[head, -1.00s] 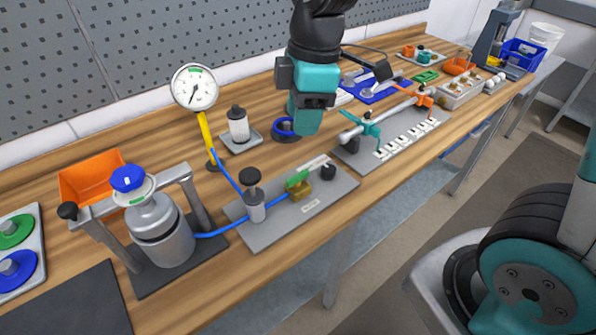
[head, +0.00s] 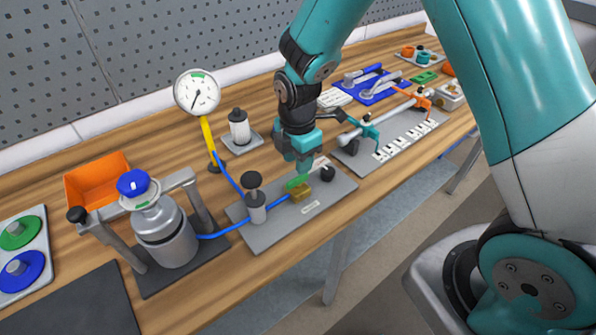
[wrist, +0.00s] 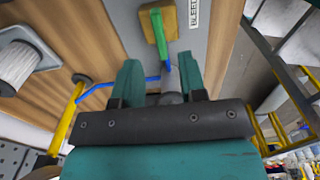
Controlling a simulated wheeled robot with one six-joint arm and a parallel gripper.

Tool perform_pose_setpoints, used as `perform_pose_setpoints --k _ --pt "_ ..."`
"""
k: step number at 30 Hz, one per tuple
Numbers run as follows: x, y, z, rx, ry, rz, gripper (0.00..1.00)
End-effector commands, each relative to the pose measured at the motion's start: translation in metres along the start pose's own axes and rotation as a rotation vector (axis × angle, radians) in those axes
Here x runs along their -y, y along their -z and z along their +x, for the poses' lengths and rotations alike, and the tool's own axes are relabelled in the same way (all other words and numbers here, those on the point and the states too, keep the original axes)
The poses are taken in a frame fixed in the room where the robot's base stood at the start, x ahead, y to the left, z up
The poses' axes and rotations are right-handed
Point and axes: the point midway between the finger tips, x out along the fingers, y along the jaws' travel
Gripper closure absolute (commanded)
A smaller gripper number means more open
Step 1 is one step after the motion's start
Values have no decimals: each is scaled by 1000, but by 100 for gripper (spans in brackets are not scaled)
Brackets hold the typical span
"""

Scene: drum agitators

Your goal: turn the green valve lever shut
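The green valve lever (head: 297,182) sits on a small brass valve body (head: 302,195) on a grey plate (head: 265,236), in line with a blue hose. In the wrist view the lever (wrist: 158,32) is a narrow green bar over the brass body, near the top edge and beyond the fingertips. My gripper (head: 303,166) hangs just above and behind the lever in the head view. In the wrist view its two teal fingers (wrist: 160,70) stand apart with nothing gripped between them. The head view does not show clearly how high the fingertips are above the lever.
A black-topped plunger (head: 255,200) stands left of the valve, and a black knob (head: 327,173) stands right of it. A pressure gauge (head: 197,92) on a yellow stem and a clamped metal vessel (head: 165,232) are to the left. A teal-handled clamp rod (head: 368,132) is close on the right.

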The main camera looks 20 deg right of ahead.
Motion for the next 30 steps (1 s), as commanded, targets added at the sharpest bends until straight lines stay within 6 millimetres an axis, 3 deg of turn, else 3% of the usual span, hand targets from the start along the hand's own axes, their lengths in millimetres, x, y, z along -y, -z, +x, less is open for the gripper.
perform_pose_setpoints --k 3,9,21,26,30 --pt "1 0 23 0 6 0 62" --pt "0 0 48 0 2 0 62" --pt "0 0 56 0 -1 0 62" --pt "0 0 56 0 -1 0 98" --pt "0 0 56 0 -1 0 100"
